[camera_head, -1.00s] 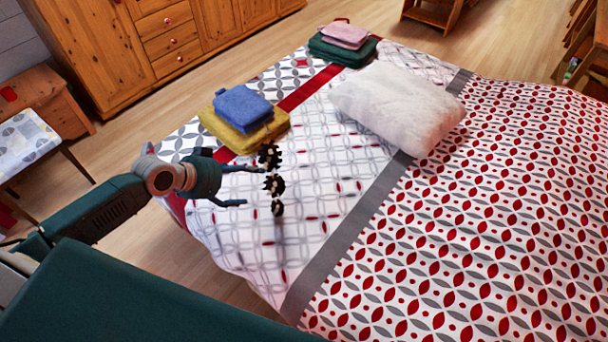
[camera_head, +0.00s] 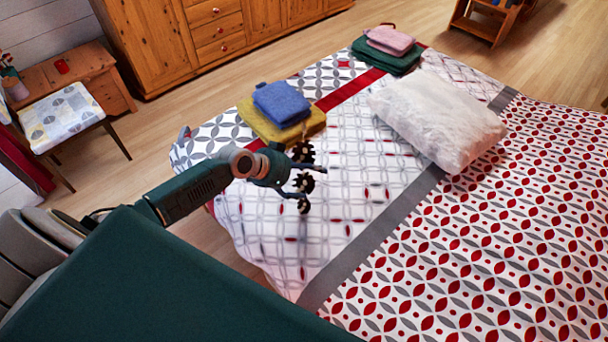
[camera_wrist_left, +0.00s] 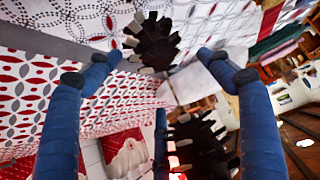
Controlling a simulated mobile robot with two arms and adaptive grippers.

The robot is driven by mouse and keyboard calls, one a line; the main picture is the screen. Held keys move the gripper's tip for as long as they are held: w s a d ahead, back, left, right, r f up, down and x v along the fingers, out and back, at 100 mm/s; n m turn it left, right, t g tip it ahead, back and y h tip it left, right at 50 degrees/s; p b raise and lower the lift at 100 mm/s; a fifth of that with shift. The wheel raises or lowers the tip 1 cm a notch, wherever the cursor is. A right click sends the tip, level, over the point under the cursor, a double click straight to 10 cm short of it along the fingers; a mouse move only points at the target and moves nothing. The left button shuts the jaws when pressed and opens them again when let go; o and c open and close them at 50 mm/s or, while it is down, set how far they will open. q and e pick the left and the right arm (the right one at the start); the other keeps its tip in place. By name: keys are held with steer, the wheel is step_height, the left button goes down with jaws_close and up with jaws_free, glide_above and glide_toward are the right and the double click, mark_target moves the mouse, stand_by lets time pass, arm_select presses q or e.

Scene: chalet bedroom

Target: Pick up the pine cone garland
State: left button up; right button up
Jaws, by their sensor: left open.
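The pine cone garland shows as a line of dark brown cones with pale tips over the near left part of the bed (camera_head: 345,232); its top cone (camera_head: 303,152) is clearest in the head view. I cannot tell whether it lies on the bed or hangs above it. My left gripper (camera_head: 308,181) is open, with its fingers at the middle cones and partly hiding them. In the left wrist view, one cone (camera_wrist_left: 155,42) shows between and beyond the blue fingertips (camera_wrist_left: 158,58), and another cone (camera_wrist_left: 198,148) is lower, nearer the right finger. My right gripper is not in view.
A blue folded cloth (camera_head: 281,103) on a yellow one (camera_head: 255,125) lies just behind the gripper. A white pillow (camera_head: 440,118) and a pink and green stack (camera_head: 388,48) lie farther back. A chair (camera_head: 62,120) stands left. The patterned cover at right is clear.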

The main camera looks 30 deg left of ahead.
arm_select(q)
steer(key=shift+w+d+f, duration=0.15)
steer(key=c, duration=1.2)
